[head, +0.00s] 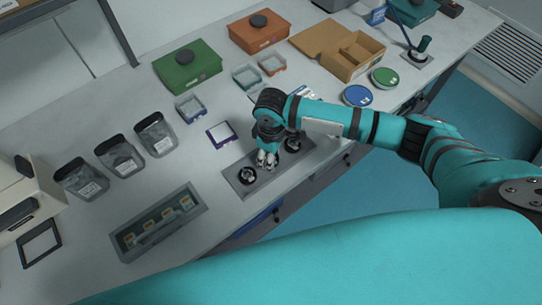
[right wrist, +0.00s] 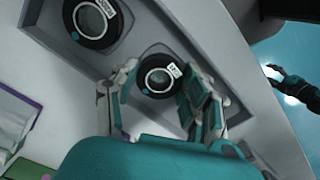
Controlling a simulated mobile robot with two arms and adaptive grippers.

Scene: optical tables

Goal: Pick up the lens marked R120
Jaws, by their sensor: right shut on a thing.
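My right gripper (head: 267,161) reaches down to the grey lens tray (head: 236,183) at the table's front edge. In the right wrist view the right gripper (right wrist: 160,84) has its fingers on both sides of a black-rimmed round lens (right wrist: 158,75) with a small white label, and is shut on it. The label's print is too small to read surely. The lens looks still low at the tray. Another labelled lens (right wrist: 95,20) lies beside it. In the head view, lenses sit left (head: 247,175) and right (head: 293,144) of the gripper. A dark jointed part (right wrist: 290,85), seemingly my left gripper, is at the right.
A grey box with several small pieces (head: 158,225) stands left of the tray. Dark jars (head: 156,135), a purple-edged frame (head: 221,134), a green box (head: 188,68), an orange box (head: 259,32) and an open cardboard box (head: 345,55) stand farther back.

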